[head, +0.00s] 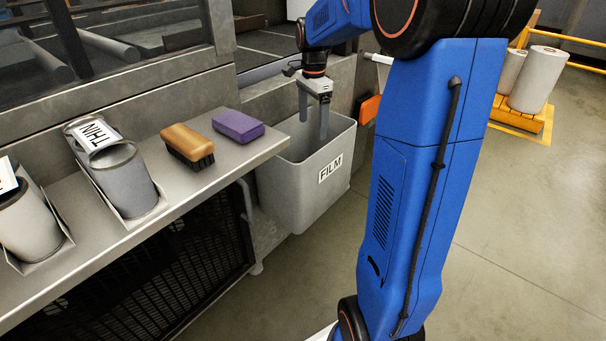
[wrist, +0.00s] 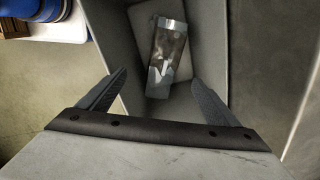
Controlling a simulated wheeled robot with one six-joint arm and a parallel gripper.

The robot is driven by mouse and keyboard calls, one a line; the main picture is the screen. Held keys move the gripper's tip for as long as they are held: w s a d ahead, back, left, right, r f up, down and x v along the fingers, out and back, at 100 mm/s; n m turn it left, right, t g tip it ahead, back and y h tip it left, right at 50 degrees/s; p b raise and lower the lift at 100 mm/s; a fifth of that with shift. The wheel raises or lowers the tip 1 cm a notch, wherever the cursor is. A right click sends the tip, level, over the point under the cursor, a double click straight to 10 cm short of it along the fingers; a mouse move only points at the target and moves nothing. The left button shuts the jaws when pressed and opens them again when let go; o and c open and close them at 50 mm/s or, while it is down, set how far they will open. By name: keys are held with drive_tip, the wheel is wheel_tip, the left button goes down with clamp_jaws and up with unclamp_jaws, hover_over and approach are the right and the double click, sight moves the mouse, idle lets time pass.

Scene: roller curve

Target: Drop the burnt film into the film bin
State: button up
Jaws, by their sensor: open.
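The film bin (head: 293,188) is a grey open-topped bin with a FILM label, standing off the end of the steel shelf. My gripper (head: 314,128) points down over its opening, with the fingertips around rim level. In the wrist view my gripper (wrist: 160,85) is open, its fingers apart with nothing between them. The burnt film (wrist: 168,58), a clear crinkled strip with brown patches, lies below the fingers on the floor of the bin (wrist: 116,30). It is apart from the fingers. In the head view the bin's front wall hides the film.
The steel shelf (head: 190,195) holds a wooden brush (head: 187,144), a purple block (head: 238,126) and grey cylinders in holders, one labelled THIN (head: 120,175). White rolls (head: 535,80) stand on a yellow pallet at the far right. The floor (head: 520,220) at right is clear.

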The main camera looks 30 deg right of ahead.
wheel_tip(320, 180, up, 15)
drive_tip(key=shift+r, duration=0.15)
drive_tip(key=shift+s, duration=0.15)
idle(0.5)
